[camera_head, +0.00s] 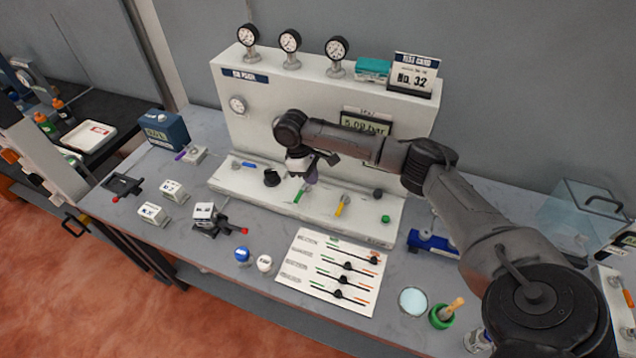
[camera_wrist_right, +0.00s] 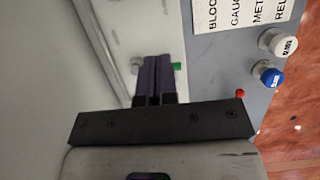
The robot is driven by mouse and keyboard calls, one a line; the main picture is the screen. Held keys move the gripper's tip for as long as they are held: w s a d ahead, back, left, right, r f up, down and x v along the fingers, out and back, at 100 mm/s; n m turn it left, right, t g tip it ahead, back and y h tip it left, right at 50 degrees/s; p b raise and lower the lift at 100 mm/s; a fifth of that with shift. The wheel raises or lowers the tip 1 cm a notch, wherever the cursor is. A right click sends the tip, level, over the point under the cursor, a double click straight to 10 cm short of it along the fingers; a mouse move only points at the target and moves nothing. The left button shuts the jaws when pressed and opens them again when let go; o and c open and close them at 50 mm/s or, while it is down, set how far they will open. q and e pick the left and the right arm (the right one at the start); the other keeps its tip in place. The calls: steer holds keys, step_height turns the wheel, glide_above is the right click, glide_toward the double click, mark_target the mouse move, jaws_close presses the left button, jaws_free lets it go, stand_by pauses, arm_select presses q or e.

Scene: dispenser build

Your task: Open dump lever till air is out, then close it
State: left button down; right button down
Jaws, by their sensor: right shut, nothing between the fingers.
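The white test bench (camera_head: 225,95) has a sloped front ledge with a blue lever (camera_head: 249,164), a green lever (camera_head: 299,196) and a yellow lever (camera_head: 341,208). I cannot read which is the dump lever. My right gripper (camera_head: 311,179) is shut and empty, its fingers just above the green lever. In the right wrist view its purple fingers (camera_wrist_right: 156,68) are together, with a green end (camera_wrist_right: 177,66) showing beside them; contact cannot be told. A digital display (camera_head: 364,125) reads about 5.00 bar, partly covered by my arm. My left gripper is out of view.
A black knob (camera_head: 271,178) and a green button (camera_head: 385,219) sit on the same ledge. Dial gauges (camera_head: 290,41) stand on top. A card with sliders (camera_head: 312,262) and two round knobs (camera_head: 242,254) lie in front.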

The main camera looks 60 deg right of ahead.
mark_target(342, 204)
steer(key=x, duration=0.8)
steer(key=s, duration=0.3)
steer(key=shift+d+f, duration=0.35)
steer(key=shift+s+f+p, duration=0.2)
steer(key=shift+s+p, duration=0.15)
steer(key=shift+s, duration=0.15)
steer(key=shift+s+r+n+p, duration=0.15)
steer(key=shift+n+p, duration=0.15)
steer(key=shift+p, duration=0.15)
steer(key=shift+s, duration=0.1)
